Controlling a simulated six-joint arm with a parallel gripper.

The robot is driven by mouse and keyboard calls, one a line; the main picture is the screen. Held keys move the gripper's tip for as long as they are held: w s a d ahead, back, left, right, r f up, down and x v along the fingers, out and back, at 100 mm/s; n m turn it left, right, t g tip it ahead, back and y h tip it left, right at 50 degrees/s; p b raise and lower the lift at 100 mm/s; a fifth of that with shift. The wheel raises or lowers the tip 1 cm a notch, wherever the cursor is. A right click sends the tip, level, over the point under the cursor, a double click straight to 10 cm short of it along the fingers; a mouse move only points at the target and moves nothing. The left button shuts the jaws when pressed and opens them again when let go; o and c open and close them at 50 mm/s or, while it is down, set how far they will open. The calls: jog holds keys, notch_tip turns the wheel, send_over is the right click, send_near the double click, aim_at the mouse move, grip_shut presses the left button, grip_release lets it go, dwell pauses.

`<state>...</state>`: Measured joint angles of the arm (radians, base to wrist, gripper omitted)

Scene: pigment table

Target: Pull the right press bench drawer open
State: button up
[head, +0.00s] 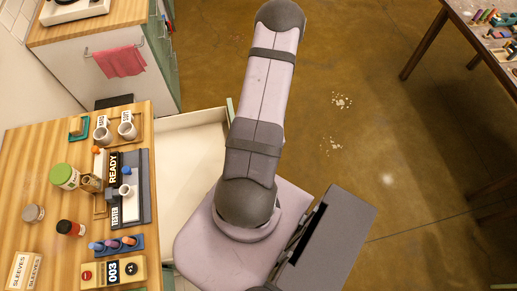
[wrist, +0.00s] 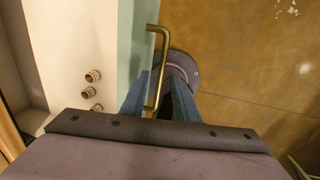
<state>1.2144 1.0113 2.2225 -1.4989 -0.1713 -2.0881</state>
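The drawer (head: 192,150) stands pulled out from the wooden bench (head: 30,140) in the head view, its pale inside showing. The wrist view shows its pale green front (wrist: 131,55) and brass bar handle (wrist: 165,55). My gripper (wrist: 159,78) is at the handle, its two blue fingers apart. One finger is on the drawer-front side of the bar and the other on the outer side, with gaps visible. In the head view my arm hides the handle and fingers. Several small brass-coloured round pieces (wrist: 90,87) lie inside the drawer.
The bench top carries cups (head: 126,130), a green-lidded jar (head: 64,176), a dark tray (head: 145,190) and a yellow device (head: 113,272). A cabinet with a pink towel (head: 119,60) stands behind. Brown floor (head: 390,150) is open to the right; another table (head: 480,35) is far right.

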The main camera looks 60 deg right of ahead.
jog(key=shift+s+d+r+p, duration=0.1)
jog(key=shift+r+p, duration=0.3)
jog(key=shift+r, duration=0.35)
jog(key=shift+s+d+r+p, duration=0.15)
jog(key=shift+r+p, duration=0.2)
jog(key=shift+r, duration=0.4)
jog(key=shift+s+d+r+p, duration=0.1)
jog(key=shift+r+p, duration=0.3)
jog(key=shift+r, duration=0.35)
jog(key=w+r+m+g+h+b, duration=0.1)
jog(key=w+r+m+h+b, duration=0.3)
jog(key=w+r+m, duration=0.8)
jog(key=s+a+r+m+y, duration=0.1)
jog(key=a+r+m, duration=0.3)
jog(key=a+m, duration=0.3)
jog(key=s+a+r+m+y+b, duration=0.1)
jog(key=a+r+m, duration=0.3)
jog(key=a, duration=1.2)
jog(key=m, duration=0.4)
jog(key=shift+s+a+g, duration=0.15)
jog(key=shift+s+g, duration=0.05)
jog(key=shift+g, duration=0.1)
